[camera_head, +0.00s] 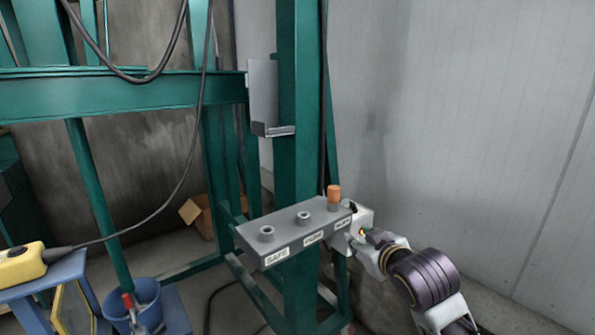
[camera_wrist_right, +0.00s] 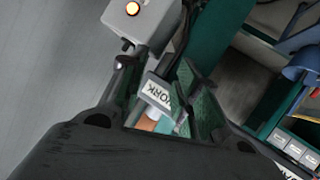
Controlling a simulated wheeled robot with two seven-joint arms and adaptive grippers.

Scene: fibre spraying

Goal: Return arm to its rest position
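My right gripper (camera_head: 364,222) is at the right end of a grey box (camera_head: 290,232) with a row of sockets, on the green post. Its fingers are spread apart in the right wrist view (camera_wrist_right: 158,82). An orange handle (camera_head: 334,193) stands upright in the box's right position, left of the gripper in the head view. In the right wrist view the handle (camera_wrist_right: 147,124) shows in the gap between the fingers, near the WORK label (camera_wrist_right: 158,93); I cannot tell whether they touch it. My left gripper is out of view.
Green frame beams (camera_head: 130,92) and hanging cables fill the left. A yellow device (camera_head: 20,263) lies on a blue stand near a blue bucket (camera_head: 133,300). The grey wall side is open.

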